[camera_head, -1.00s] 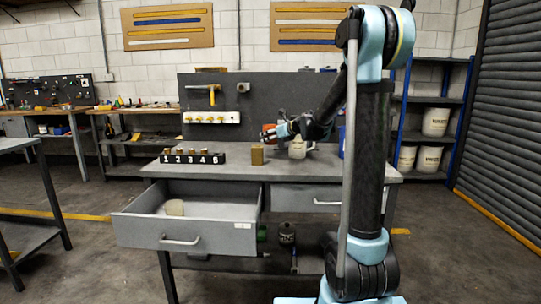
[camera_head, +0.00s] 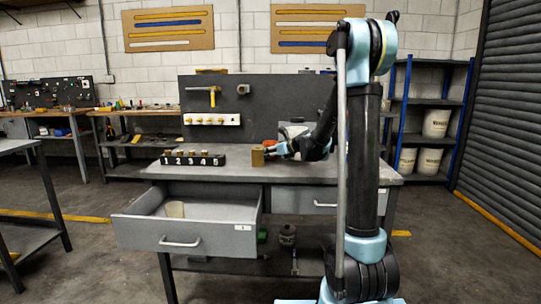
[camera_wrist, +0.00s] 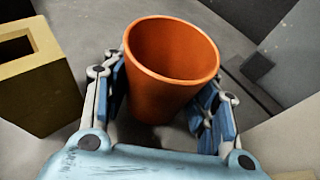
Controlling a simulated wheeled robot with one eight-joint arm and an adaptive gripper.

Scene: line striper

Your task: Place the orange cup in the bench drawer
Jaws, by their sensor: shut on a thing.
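The orange cup (camera_wrist: 165,75) stands between the two blue-padded fingers of my gripper (camera_wrist: 165,110) in the wrist view, its open rim toward the camera. My gripper is shut on it. In the head view my gripper (camera_head: 275,150) is low over the bench top beside a tan block, and only a bit of orange (camera_head: 270,143) shows there. I cannot tell if the cup touches the bench. The left bench drawer (camera_head: 190,236) is pulled open, below and left of my gripper.
The tan hollow block (camera_wrist: 35,75) is close to my gripper's left side; it also shows in the head view (camera_head: 257,156). A numbered black rack (camera_head: 192,161) stands on the bench at left. The right drawer (camera_head: 305,199) is closed. Most of the open drawer's floor is clear.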

